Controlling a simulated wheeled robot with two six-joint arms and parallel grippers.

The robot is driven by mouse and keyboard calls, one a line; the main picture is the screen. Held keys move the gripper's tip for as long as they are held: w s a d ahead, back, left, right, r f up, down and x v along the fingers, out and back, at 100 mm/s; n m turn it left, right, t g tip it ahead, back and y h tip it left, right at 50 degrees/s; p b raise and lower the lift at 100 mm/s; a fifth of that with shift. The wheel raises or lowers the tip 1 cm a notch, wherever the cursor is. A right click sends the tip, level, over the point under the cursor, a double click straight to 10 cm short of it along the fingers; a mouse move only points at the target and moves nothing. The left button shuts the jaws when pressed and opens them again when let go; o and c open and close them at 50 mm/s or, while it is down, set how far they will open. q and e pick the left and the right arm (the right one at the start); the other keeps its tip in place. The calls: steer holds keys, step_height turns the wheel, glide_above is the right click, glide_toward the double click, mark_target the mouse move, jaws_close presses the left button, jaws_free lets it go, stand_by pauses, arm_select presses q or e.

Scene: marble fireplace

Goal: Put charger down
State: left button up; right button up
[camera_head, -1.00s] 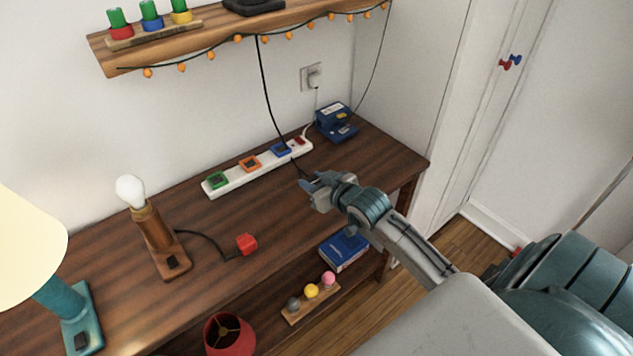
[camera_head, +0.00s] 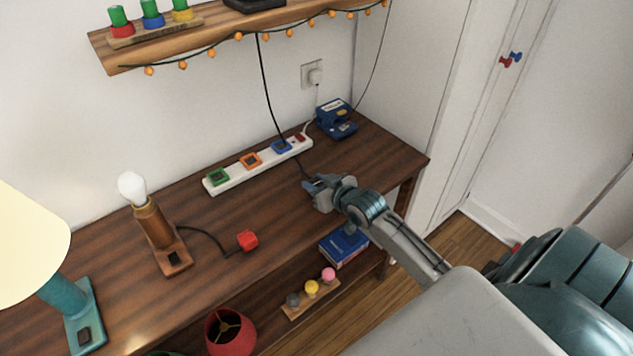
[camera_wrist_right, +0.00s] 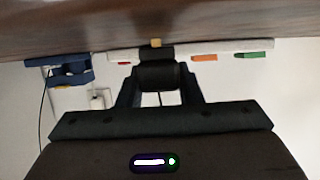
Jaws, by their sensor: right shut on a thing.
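My right gripper (camera_head: 309,185) reaches in from the right over the table's right part, in front of the white power strip (camera_head: 235,178). In the right wrist view, which shows the scene upside down, its fingers are shut on a black block, the charger (camera_wrist_right: 160,76). In the head view the charger is mostly hidden by the gripper. A thin black cord (camera_head: 264,90) hangs from the shelf, passes the strip and runs towards the gripper. Whether the charger touches the tabletop (camera_head: 225,215) I cannot tell. My left gripper is not in view.
A blue device (camera_head: 337,120) stands at the table's back right, below a wall outlet (camera_head: 312,74). A bulb lamp (camera_head: 155,228), a red plug (camera_head: 247,240) and a teal lamp (camera_head: 75,310) are to the left. The tabletop between plug and gripper is clear.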

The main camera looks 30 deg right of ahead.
steer(key=shift+f, duration=0.35)
steer(key=o, duration=1)
steer(key=shift+c, duration=0.2)
steer(key=shift+r, duration=0.15)
steer(key=r+p+v, duration=0.1)
steer(key=v, duration=1.1)
